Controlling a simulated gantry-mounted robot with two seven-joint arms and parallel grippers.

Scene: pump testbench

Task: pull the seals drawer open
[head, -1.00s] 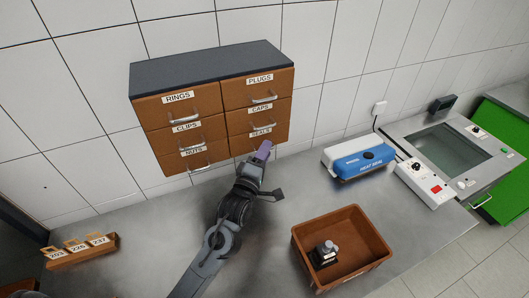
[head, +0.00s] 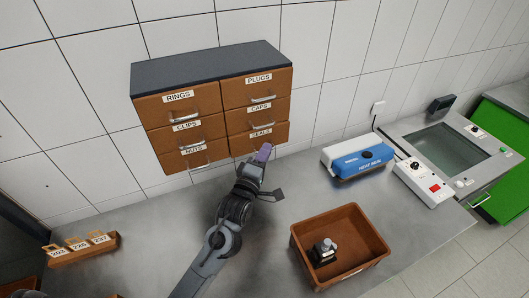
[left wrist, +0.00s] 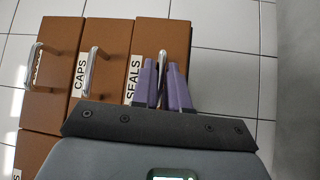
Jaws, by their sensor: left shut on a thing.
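The seals drawer (head: 240,145) is the bottom right drawer of a brown cabinet with a dark top. Its label reads SEALS, and its front also shows in the left wrist view (left wrist: 172,38). My left gripper (head: 263,153) is at this drawer's front, with purple fingers. In the left wrist view the fingers (left wrist: 163,88) are shut on the drawer's metal handle (left wrist: 163,63), which runs between them. In the head view the gripper hides most of the handle. The drawer front looks nearly level with its neighbours; any gap is too small to tell. My right gripper is out of view.
The caps drawer (head: 239,122) is directly above and the nuts drawer (head: 180,162) to the left. A brown bin (head: 375,265) holding a small part, a blue heat sealer (head: 360,160) and a numbered card holder (head: 85,250) stand on the grey bench (head: 160,225).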

